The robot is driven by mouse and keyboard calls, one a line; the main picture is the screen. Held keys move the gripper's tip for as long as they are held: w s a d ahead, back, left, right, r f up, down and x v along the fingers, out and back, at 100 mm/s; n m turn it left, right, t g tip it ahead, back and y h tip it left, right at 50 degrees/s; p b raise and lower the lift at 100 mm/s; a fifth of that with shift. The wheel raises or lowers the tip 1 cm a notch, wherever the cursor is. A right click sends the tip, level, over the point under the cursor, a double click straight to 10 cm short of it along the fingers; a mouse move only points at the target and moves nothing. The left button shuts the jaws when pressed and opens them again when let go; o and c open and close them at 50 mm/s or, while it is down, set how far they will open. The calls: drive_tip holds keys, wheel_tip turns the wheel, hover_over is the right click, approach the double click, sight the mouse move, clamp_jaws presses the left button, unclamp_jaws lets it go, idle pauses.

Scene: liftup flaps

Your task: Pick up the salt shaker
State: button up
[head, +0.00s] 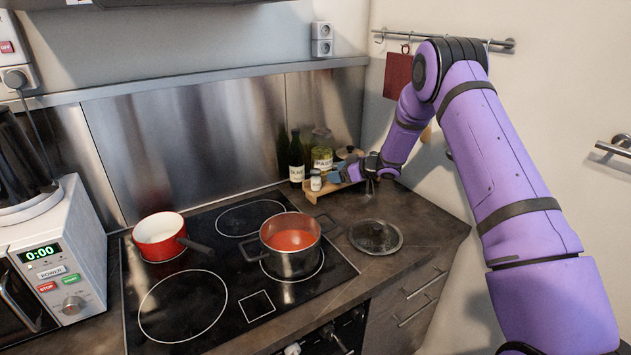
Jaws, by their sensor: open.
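A small white shaker with a dark top (315,181), which looks like the salt shaker, stands upright at the front of a small wooden tray (310,194) in the back right corner of the counter. My gripper (338,177) reaches in from the right, low over the tray, with its fingers pointing left toward the shaker. It is open. The fingertips are very close to the shaker's right side. Whether they touch it or reach around it is too small to tell.
A dark bottle (296,158) and a labelled jar (322,153) stand close behind the shaker. A pot of red sauce (290,243) and a red saucepan (160,237) sit on the hob. A glass lid (375,237) lies on the counter right of the pot.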

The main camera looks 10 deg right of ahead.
sight(316, 175)
drive_tip(key=shift+x, duration=4.6)
drive_tip(key=shift+s+f, duration=0.1)
drive_tip(key=shift+f, duration=0.05)
drive_tip(key=c, duration=1.2)
drive_tip(key=shift+o, duration=0.2)
